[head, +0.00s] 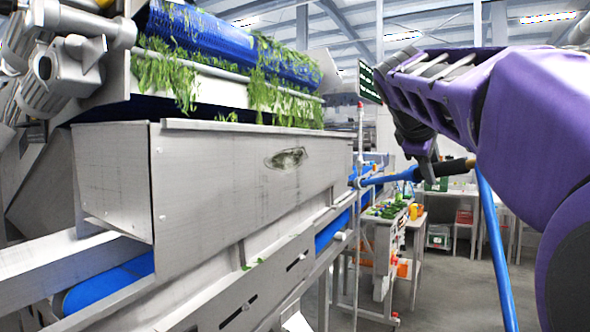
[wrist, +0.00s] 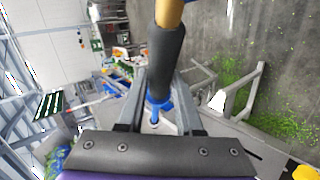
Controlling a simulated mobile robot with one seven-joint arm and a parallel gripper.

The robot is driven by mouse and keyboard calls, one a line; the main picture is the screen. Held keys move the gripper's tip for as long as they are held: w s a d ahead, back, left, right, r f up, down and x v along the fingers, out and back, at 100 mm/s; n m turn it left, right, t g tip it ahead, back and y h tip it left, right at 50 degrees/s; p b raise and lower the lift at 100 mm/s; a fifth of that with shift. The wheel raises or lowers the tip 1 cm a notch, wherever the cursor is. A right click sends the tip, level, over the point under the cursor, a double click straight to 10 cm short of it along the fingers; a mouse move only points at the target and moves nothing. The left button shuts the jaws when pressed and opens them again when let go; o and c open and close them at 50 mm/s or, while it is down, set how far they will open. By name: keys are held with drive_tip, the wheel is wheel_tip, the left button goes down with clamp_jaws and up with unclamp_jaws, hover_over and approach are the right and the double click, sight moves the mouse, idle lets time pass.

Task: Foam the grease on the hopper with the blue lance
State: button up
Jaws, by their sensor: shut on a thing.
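The grey metal hopper (head: 230,195) fills the left and middle of the head view. A dark, oval grease patch (head: 286,159) lies on its side panel, towards the right end. My gripper (head: 425,172) is right of the hopper and apart from it, shut on the blue lance (head: 391,179). The lance lies nearly level, its thin blue end pointing left towards the machine; its dark grip and a tan part show right of the fingers. In the wrist view, my gripper (wrist: 160,82) has the lance's black grip (wrist: 166,58) between its fingers. No foam shows on the grease.
A blue hose (head: 495,250) hangs towards the floor on the right. Shredded greens (head: 180,75) hang from a blue roller (head: 215,40) above the hopper. A blue belt (head: 110,283) runs below. Beyond stand a cart with greens (head: 385,210) and benches with bins (head: 438,235).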

clamp_jaws()
